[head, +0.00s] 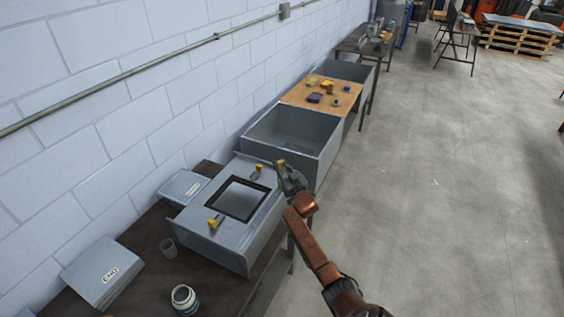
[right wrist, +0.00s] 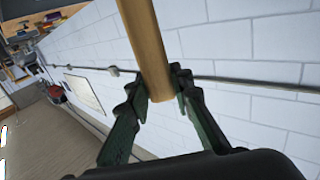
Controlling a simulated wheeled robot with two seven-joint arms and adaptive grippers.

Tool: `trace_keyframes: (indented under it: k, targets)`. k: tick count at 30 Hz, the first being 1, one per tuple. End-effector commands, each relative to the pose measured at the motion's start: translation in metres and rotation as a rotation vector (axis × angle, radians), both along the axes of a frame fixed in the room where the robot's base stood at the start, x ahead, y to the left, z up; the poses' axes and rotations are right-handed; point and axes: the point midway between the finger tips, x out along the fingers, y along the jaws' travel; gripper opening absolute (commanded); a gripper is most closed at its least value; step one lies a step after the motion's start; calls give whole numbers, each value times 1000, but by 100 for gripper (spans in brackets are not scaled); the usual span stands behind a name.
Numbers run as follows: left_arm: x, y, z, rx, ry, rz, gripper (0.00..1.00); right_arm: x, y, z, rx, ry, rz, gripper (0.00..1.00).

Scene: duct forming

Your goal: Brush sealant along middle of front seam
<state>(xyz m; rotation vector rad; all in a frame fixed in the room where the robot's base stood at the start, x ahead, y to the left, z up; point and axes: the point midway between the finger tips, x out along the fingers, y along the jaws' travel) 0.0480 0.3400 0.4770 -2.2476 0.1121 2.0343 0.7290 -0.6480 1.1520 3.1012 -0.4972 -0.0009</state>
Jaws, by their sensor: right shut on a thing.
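My right gripper (head: 287,178) is shut on a wooden handle (right wrist: 148,50), which I take to be the brush. In the right wrist view the handle stands between the green fingers (right wrist: 152,100). A small tan end of it shows above the gripper in the head view; the bristles cannot be made out. The gripper is beside the right edge of a grey sheet-metal duct piece (head: 188,220), with a gap I cannot judge. The duct has a square dark-rimmed opening and two yellow-handled clamps (head: 259,169) on top. No sealant can be made out on its front edge. My left gripper is not in view.
Grey end pieces (head: 103,272) lie by the wall. An open grey duct box (head: 292,140) is just beyond, then a wooden board (head: 322,94) with small items.

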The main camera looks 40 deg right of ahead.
Motion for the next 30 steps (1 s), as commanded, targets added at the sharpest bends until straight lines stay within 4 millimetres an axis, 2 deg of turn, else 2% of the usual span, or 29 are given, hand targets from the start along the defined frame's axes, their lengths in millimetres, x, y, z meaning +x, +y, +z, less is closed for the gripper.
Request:
trace_keyframes:
  k: [4,17,30]
  targets:
    - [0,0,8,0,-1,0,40,-4,9,0,5,3,-1,0]
    - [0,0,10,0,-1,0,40,-5,12,0,3,1,-1,0]
    - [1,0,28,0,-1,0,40,-14,37,3,3,0,0,0]
